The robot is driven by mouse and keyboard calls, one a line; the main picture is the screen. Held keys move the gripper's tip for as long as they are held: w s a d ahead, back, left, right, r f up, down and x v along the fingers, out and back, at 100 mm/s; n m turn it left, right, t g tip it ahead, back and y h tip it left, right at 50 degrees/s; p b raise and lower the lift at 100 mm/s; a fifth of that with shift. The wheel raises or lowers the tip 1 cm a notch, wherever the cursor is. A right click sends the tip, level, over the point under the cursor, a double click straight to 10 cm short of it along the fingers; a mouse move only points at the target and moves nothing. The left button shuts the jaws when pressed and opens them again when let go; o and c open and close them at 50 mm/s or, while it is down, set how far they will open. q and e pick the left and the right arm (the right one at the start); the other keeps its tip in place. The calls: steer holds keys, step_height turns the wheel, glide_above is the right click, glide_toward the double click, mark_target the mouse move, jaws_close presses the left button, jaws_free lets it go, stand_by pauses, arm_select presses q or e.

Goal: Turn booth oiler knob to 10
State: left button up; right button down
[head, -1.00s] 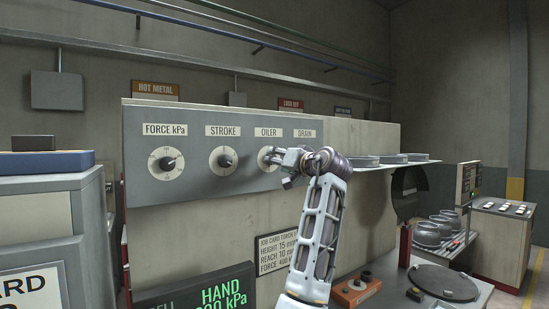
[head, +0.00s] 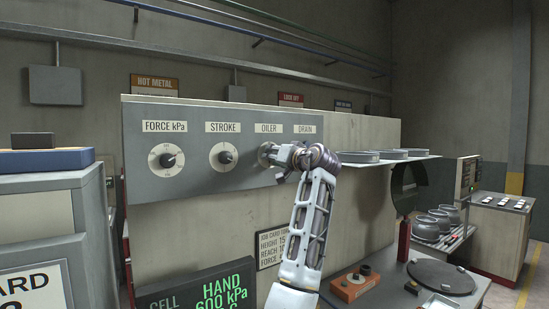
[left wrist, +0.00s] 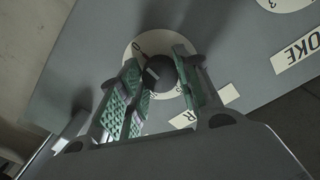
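The oiler knob is the third dial on the grey control panel (head: 200,178), under the OILER label (head: 269,128). In the head view its pale dial (head: 264,153) is mostly covered by my left gripper (head: 276,155). In the left wrist view the dark knob (left wrist: 160,74) with a light mark sits between the fingers of my left gripper (left wrist: 160,80), one finger close on each side. I cannot tell whether both pads press on it. The pale dial plate (left wrist: 140,48) behind shows a 0; most other numbers are hidden. My right gripper is not in view.
The stroke knob (head: 225,157) and force knob (head: 170,160) are to the left on the panel. A shelf with round metal pieces (head: 405,154) is to the right. An orange box (head: 353,285) with a dark knob stands below right.

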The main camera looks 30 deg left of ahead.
arm_select(q)
steer(key=shift+c, duration=1)
steer(key=shift+n+b, duration=0.3)
steer(key=shift+n, duration=0.2)
steer(key=shift+w+f+n+g+y+b, duration=0.15)
steer(key=shift+n+b, duration=0.8)
steer(key=shift+n, duration=2.95)
steer(key=shift+s+r+n+g+y+b, duration=0.15)
steer(key=shift+n+b, duration=0.75)
steer(key=shift+n, duration=3)
steer(key=shift+w+f+n+g+y+b, duration=0.15)
steer(key=shift+n+b, duration=0.8)
steer(key=shift+n, duration=2.95)
